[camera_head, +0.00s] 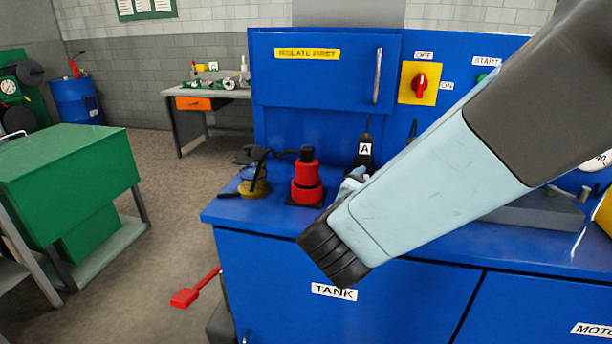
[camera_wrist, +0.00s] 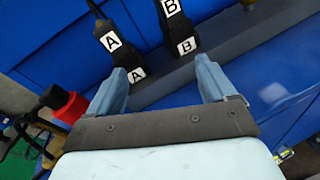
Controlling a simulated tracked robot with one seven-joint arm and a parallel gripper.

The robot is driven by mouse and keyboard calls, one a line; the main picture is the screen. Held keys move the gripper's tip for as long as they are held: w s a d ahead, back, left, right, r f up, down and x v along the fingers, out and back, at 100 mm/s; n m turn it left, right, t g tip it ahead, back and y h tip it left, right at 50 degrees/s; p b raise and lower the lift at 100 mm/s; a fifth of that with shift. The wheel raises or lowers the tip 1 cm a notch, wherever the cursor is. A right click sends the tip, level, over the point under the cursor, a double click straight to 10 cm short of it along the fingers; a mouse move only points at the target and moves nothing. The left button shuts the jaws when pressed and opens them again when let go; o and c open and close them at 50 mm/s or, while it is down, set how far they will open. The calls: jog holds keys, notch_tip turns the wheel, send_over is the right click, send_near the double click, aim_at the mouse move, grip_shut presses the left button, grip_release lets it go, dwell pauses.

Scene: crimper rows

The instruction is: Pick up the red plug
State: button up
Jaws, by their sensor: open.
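The red plug (camera_head: 307,184) stands upright on the blue bench top, left of my arm in the head view. It is a stepped red cylinder with a black top and a dark base. In the wrist view, a red part with a dark top (camera_wrist: 73,109) shows at the left, outside my fingers. My gripper (camera_wrist: 161,74) is open, with its two blue fingers apart and nothing between them. In the head view my arm hides most of my gripper, and only a bit of light blue finger shows right of the red plug.
Black plugs labelled A (camera_wrist: 111,42) and B (camera_wrist: 171,10) stand at a grey block (camera_wrist: 230,39) ahead of my fingers. A brass-coloured piece with a dark lever (camera_head: 254,187) stands left of the red plug. The blue bench (camera_head: 235,214) has its left edge nearby.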

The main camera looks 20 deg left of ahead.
aim_at(307, 174)
jog(key=s+a+f+n+t+y, duration=0.1)
jog(key=s+a+n+y, duration=0.25)
jog(key=a, duration=0.25)
jog(key=s+a+f+n+y, duration=0.1)
jog(key=s+a+n+y, duration=0.25)
jog(key=a, duration=0.35)
jog(key=shift+n, duration=0.3)
jog(key=x, duration=0.8)
jog(key=shift+w+r, duration=0.1)
jog(key=shift+w, duration=0.1)
jog(key=shift+x, duration=2.6)
jog(key=c, duration=1.3)
